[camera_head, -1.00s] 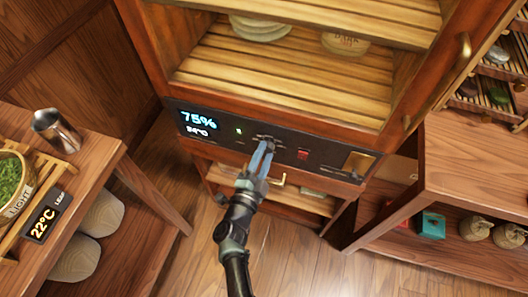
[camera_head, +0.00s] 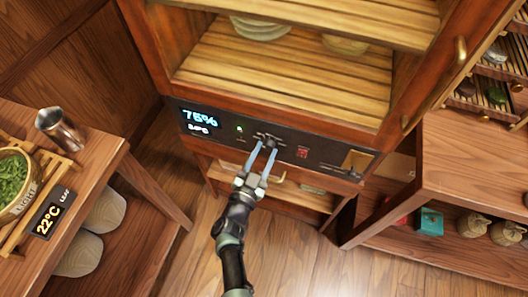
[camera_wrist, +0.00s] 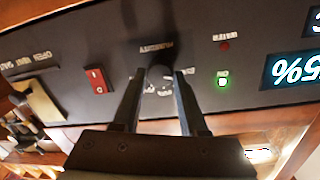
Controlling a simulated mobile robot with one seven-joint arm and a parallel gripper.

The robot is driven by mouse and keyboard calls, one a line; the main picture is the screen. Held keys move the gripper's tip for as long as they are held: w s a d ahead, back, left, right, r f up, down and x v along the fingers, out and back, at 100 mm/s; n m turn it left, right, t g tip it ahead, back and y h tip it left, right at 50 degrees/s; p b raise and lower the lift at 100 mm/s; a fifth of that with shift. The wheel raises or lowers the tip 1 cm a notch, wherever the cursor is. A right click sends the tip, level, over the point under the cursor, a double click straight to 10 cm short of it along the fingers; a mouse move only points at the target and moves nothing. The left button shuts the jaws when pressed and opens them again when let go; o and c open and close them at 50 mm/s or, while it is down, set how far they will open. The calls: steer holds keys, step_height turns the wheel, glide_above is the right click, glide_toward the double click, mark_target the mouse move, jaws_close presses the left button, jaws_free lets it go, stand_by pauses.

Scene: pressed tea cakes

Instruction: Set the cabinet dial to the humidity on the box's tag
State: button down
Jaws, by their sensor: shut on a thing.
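The cabinet's dark control panel (camera_head: 325,157) carries the round humidity dial (camera_head: 268,141). In the wrist view the dark dial (camera_wrist: 159,78) sits between the fingertips. My gripper (camera_head: 264,147) is shut on the dial, one finger at each side; it shows in the wrist view too (camera_wrist: 158,90). The humidity display (camera_head: 200,117) at the panel's left reads about 75%, its last digit blurred; a smaller temperature line is under it. In the wrist view the display (camera_wrist: 293,70) is upside down and cut off. I see no readable humidity tag on a box.
A red switch (camera_head: 303,152) and a green light (camera_head: 239,128) flank the dial. Above is the open cabinet shelf (camera_head: 285,85) with tea cakes. A teal box (camera_head: 429,221) sits at right.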

steer(key=shift+n, duration=0.5)
steer(key=shift+c, duration=2.2)
jaws_free()
steer(key=shift+s, duration=0.1)
steer(key=p+v, duration=0.3)
steer(key=v, duration=0.9)
steer(key=shift+s+a, duration=0.15)
steer(key=shift+s, duration=0.2)
